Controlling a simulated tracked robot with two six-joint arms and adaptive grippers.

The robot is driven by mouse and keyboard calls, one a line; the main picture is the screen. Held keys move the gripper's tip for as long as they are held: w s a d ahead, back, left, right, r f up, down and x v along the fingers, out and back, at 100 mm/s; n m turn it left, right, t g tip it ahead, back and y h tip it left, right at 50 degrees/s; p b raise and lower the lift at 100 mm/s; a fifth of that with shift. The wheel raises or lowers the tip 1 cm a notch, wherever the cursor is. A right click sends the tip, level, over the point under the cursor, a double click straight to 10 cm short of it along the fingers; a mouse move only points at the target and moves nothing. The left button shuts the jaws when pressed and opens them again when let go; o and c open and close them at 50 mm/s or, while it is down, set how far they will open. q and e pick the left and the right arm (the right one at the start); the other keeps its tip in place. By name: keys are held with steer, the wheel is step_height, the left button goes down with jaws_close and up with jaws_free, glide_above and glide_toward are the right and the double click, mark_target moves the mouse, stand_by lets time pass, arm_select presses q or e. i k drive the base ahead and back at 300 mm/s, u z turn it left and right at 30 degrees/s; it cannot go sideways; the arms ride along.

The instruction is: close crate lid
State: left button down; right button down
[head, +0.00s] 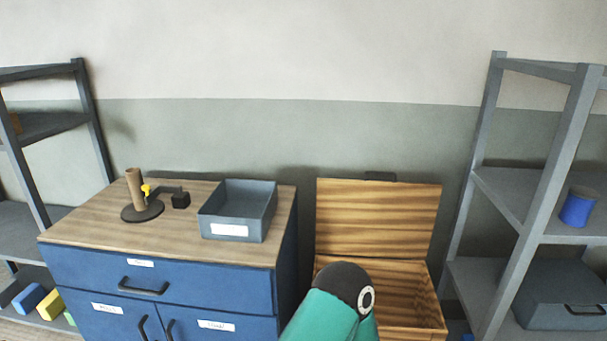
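The wooden crate (422,312) stands on the floor right of the blue cabinet, in the lower middle right of the head view. Its lid (378,218) is open and stands upright at the back, with a dark handle (380,176) on its top edge. A teal and dark link of my own arm covers the crate's front left part. Neither gripper shows in the view. What is inside the crate is mostly hidden.
A blue cabinet (200,287) with a wooden top carries a grey bin (238,211) and a round dark stand with a brown tube (136,192). A grey shelf rack (541,200) stands close right of the crate, holding a blue spool (577,208). Another rack (88,130) is at left.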

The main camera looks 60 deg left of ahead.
mark_target(369, 218)
steer(key=u, duration=0.55)
steer(key=i, duration=1)
